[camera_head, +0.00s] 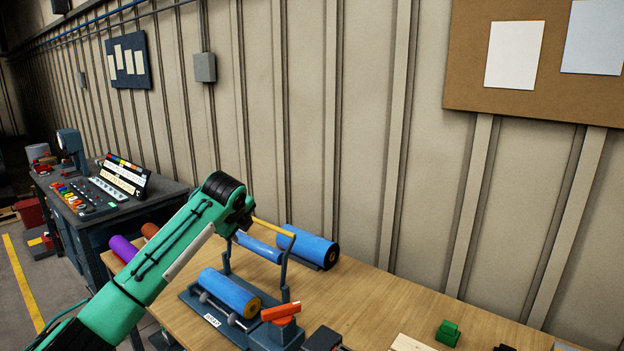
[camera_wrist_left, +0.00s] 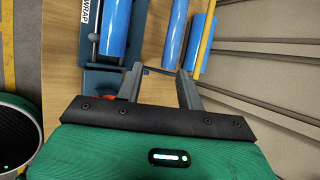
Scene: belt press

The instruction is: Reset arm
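My left arm comes in from the left in the head view, with its left gripper (camera_head: 243,219) above the wrapping device; the fingertips are hard to make out there. In the left wrist view, the left gripper (camera_wrist_left: 160,70) has its two fingers apart, with no object clearly held between them. A yellow bar (camera_head: 273,228) on dark uprights passes close by the gripper. In the wrist view the yellow bar (camera_wrist_left: 206,45) lies right of the fingers, apart from them. My right gripper is in neither view.
The device base (camera_head: 212,319), labelled WRAP, carries a blue roll (camera_head: 230,291) and an orange-topped part (camera_head: 281,312). Another blue roll (camera_head: 309,247) lies behind. A green block (camera_head: 447,332) sits on the wooden table (camera_head: 375,305). A dark workbench (camera_head: 75,215) stands left; a ribbed wall is behind.

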